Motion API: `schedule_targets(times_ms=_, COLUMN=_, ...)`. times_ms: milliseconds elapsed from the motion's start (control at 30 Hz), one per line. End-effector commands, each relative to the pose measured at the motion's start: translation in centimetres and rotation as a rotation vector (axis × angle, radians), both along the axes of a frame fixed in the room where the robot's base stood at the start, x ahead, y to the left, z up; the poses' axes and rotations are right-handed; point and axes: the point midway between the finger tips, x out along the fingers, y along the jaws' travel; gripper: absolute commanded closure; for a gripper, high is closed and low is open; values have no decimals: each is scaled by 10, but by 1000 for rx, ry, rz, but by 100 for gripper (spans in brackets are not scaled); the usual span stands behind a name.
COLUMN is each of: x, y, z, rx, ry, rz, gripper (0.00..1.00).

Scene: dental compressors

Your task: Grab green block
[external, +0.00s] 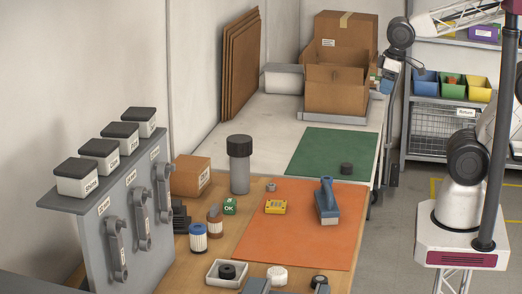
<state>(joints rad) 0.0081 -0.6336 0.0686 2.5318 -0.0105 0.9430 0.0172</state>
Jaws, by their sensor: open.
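The green block (230,207) is a small cube marked "OK" in white.
A tall grey cylinder with a dark lid (239,163) stands behind the block. A blue-and-white canister (198,238) stands front left of it. A blue-handled tool (327,200) stands on the orange mat (310,245).

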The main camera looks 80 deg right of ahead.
Motion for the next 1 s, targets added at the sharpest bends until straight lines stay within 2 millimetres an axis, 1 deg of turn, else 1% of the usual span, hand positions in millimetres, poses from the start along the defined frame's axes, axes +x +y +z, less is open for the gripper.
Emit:
schedule_targets(times_ms=167, x=1, y=0, z=12, rx=0, ry=-3, rz=0, gripper=36)
schedule_targets(times_ms=433, x=1, y=0, z=53, rx=-3, ry=-2, rz=4, gripper=36)
schedule_targets(times_ms=567, x=12, y=-1, z=52, rx=-59, ry=-5, rz=72, gripper=36)
schedule_targets(times_ms=667, x=22, y=-2, z=53, rx=-109, ry=-8, rz=133, gripper=36)
schedule_targets(times_ms=767, x=37, y=-2, z=55, rx=-173, ry=-14, rz=213, gripper=36)
schedule_targets(times_ms=867, x=56, y=0, z=58, rx=-257, ry=-21, rz=322, gripper=36)
schedule_targets(times_ms=967, x=82, y=4, z=62, rx=-368, ry=-29, rz=465, gripper=36)
schedule_targets(times_ms=1000, x=93, y=7, z=63, rx=-418, ry=-32, rz=531, gripper=36)
